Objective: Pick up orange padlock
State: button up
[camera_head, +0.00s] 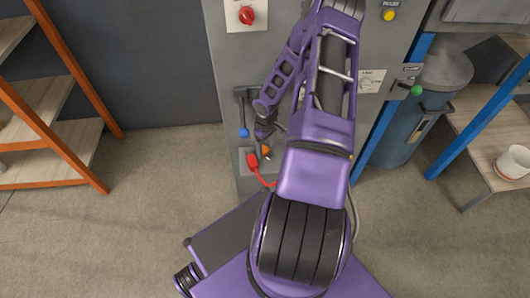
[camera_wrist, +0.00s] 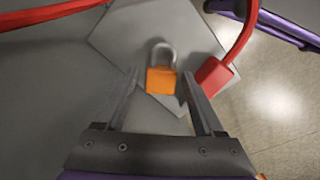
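The orange padlock (camera_wrist: 161,80) with a grey shackle is on a light grey plate (camera_wrist: 125,30) in the wrist view. My gripper (camera_wrist: 161,74) is open, with one finger to each side of the padlock in the picture. Gaps show between the padlock and both fingers, and nothing is held. Whether the padlock is level with the fingertips or beyond them I cannot tell. In the head view the padlock shows as a small orange spot (camera_head: 266,149) low on the grey machine, partly covered by my gripper (camera_head: 263,145).
A red plug (camera_wrist: 213,76) with a red cable is close beside the right finger; it also shows in the head view (camera_head: 252,160). A blue-knobbed lever (camera_head: 243,131) is just above. An orange-framed shelf (camera_head: 75,80) stands left. The floor between is clear.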

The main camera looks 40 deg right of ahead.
jog(key=shift+f, duration=0.95)
jog(key=shift+a+r, duration=0.1)
jog(key=shift+r, duration=0.15)
grip_shut()
jog(key=shift+r, duration=0.15)
